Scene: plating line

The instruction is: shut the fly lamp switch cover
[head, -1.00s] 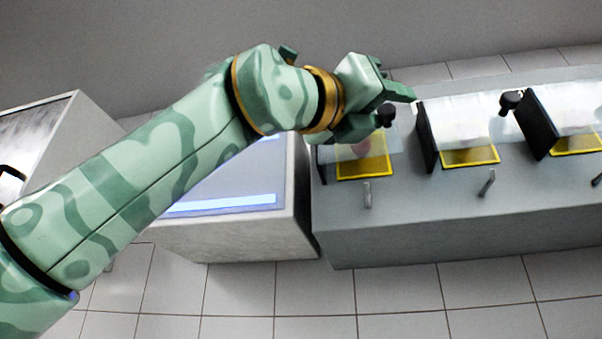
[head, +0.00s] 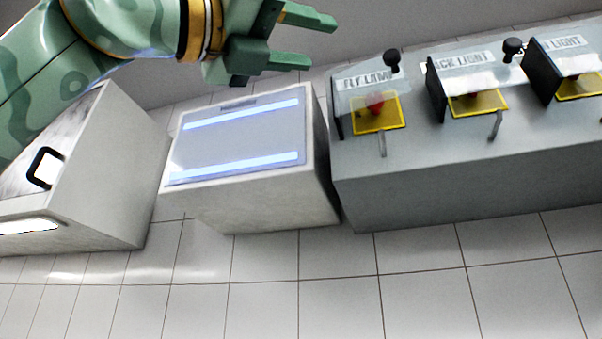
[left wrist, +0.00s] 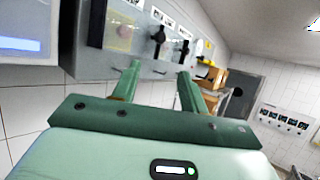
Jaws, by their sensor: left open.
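The fly lamp switch has a red button (head: 375,103) on a yellow plate (head: 378,124), at the left end of the grey console. Its clear cover (head: 345,98) carries a black knob (head: 391,60) and has a dark panel at its left side. The clear pane overlaps the button and the FLY LAMP label; I cannot tell whether it is fully down. My left gripper (head: 322,42) is open and empty, up and left of the knob and apart from it. Its fingers (left wrist: 159,70) also show in the left wrist view, pointing toward the console. My right gripper is not in view.
Two similar covered switches stand to the right on the console (head: 450,180), one labelled BLACK LIGHT (head: 465,60). A white unit with a blue-grey panel (head: 240,140) stands left of it, then another white cabinet (head: 110,190). The tiled floor in front is clear.

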